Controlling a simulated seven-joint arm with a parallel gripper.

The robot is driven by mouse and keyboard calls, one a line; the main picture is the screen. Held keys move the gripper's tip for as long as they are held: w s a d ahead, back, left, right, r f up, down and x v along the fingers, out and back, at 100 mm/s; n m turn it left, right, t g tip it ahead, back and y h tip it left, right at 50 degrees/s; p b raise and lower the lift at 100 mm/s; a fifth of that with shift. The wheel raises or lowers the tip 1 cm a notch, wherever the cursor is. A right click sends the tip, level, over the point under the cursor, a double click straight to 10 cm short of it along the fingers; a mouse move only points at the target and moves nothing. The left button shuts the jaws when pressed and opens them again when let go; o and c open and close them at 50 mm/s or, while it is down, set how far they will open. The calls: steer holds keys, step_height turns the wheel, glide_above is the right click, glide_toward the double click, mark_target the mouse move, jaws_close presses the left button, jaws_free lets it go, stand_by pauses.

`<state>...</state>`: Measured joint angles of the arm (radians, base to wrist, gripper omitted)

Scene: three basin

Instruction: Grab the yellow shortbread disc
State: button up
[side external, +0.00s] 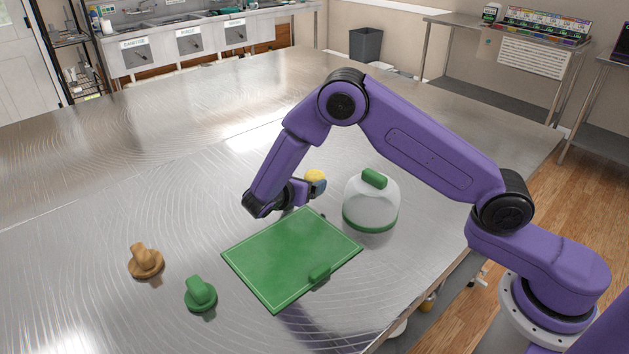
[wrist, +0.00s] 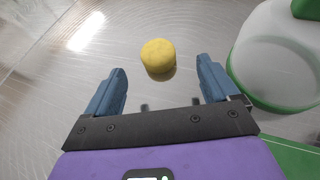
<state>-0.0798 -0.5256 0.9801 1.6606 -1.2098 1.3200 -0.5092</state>
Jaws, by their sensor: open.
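The yellow shortbread disc (wrist: 158,56) shows in the wrist view just beyond and between my fingertips, with metal tabletop around it. The disc looks clear of both fingers. How high the fingers are above the table is hard to tell.
A clear dome with green rim and handle (side external: 371,205) stands close right of the disc. A green board (side external: 290,258) lies in front. A brown knobbed piece (side external: 146,262) and a green one (side external: 201,295) stand at front left. The table (side external: 130,170) is clear at left and back.

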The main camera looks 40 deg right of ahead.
mark_target(313, 175)
steer(key=shift+w+x, duration=0.1)
steer(key=shift+x, duration=1.95)
steer(key=shift+w+x, duration=0.15)
steer(key=shift+x, duration=1.95)
steer(key=shift+a+f, duration=0.1)
steer(key=shift+a, duration=0.05)
steer(key=c, duration=1.1)
